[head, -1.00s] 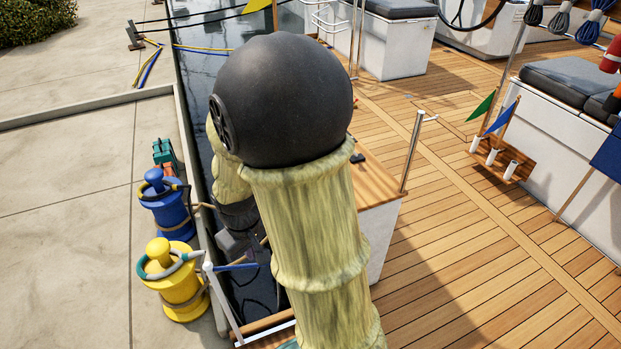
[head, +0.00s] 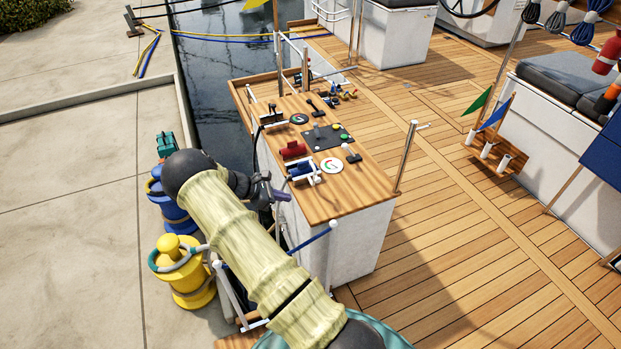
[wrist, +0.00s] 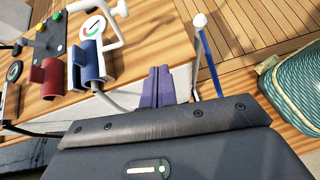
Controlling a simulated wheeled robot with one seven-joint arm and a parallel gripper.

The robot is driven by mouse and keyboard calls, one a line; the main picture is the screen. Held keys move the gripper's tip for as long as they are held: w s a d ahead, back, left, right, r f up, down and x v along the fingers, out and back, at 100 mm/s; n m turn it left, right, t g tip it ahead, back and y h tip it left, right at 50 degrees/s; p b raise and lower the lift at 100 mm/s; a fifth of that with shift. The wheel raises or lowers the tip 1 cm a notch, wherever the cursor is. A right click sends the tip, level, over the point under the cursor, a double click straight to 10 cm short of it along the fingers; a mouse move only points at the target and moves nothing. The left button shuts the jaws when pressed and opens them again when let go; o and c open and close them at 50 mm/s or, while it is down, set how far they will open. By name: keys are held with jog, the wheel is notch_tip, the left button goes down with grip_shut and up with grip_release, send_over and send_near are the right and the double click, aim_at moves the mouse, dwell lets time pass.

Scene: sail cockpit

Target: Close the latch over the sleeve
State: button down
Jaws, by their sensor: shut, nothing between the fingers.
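A blue curved sleeve (head: 302,170) sits near the left edge of the wooden worktop, with pale metal around it. In the wrist view the blue sleeve (wrist: 89,62) is an open-topped shell left of my fingers. A white bent bar (wrist: 112,40) stands beside it, apparently the latch, and does not appear to lie across the sleeve. My gripper (head: 284,195) is just off the worktop's left edge, apart from the sleeve. Its purple fingers (wrist: 158,86) are together and empty. The lower parts of the sleeve's mount are hard to make out.
A red sleeve (head: 293,150) is just behind the blue one. A white disc (head: 331,165), a dark panel with knobs (head: 325,138) and small handles share the worktop (head: 350,195). A post (head: 405,158) stands at its right corner. Blue and yellow bollards (head: 190,280) are left of my arm.

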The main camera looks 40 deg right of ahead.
jog(key=shift+w+d+f+n+h+p, duration=0.15)
jog(key=shift+w+d+f+n+h, duration=0.05)
jog(key=shift+w+d+n+h, duration=0.25)
jog(key=shift+w+d+f+n+h+p, duration=0.15)
jog(key=shift+w+d+n+h, duration=0.2)
jog(key=shift+n+h, duration=0.2)
jog(key=x, duration=0.9)
jog(key=shift+d+f+p, duration=0.1)
jog(key=shift+p, duration=0.25)
jog(key=r, duration=0.1)
jog(key=d+r+p, duration=0.1)
jog(key=r, duration=0.1)
jog(key=shift+d+r, duration=0.1)
jog(key=shift+r, duration=0.25)
jog(key=shift+s, duration=0.1)
